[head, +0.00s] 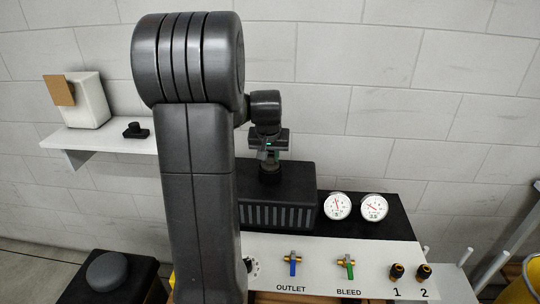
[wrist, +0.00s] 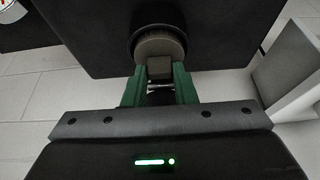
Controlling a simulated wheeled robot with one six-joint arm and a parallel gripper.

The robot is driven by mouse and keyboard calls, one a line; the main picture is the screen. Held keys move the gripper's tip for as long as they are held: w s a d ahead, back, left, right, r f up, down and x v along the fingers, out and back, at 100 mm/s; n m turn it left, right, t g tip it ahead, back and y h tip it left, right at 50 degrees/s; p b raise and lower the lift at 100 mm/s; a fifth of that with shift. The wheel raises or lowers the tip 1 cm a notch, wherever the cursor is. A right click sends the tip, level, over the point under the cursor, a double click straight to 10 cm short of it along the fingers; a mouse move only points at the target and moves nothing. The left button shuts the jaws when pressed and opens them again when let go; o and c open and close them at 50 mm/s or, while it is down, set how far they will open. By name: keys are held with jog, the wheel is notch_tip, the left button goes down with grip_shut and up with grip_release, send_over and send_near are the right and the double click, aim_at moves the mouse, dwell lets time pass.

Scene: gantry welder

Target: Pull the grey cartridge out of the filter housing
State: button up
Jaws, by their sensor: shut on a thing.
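The filter housing appears to be the black box (head: 300,182) with a slotted front, standing at the back of the bench; its dark face fills the top of the wrist view (wrist: 100,40). The grey cartridge (wrist: 158,46) shows as a round brownish-grey end with a square grip, inside a black ring on that face. My gripper (wrist: 159,88) has its green fingers on either side of the square grip and is shut on it. In the head view my gripper (head: 268,154) is above the box's top. How deep the cartridge sits is hidden.
A shelf (head: 95,138) at left holds a white box (head: 91,104) and a small black part (head: 135,131).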

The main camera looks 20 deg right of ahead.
aim_at(270, 165)
notch_tip(270, 165, up, 7)
jog(key=p, duration=0.4)
jog(key=shift+f+p, duration=0.15)
jog(key=shift+p, duration=0.15)
dwell(1.1)
dwell(0.5)
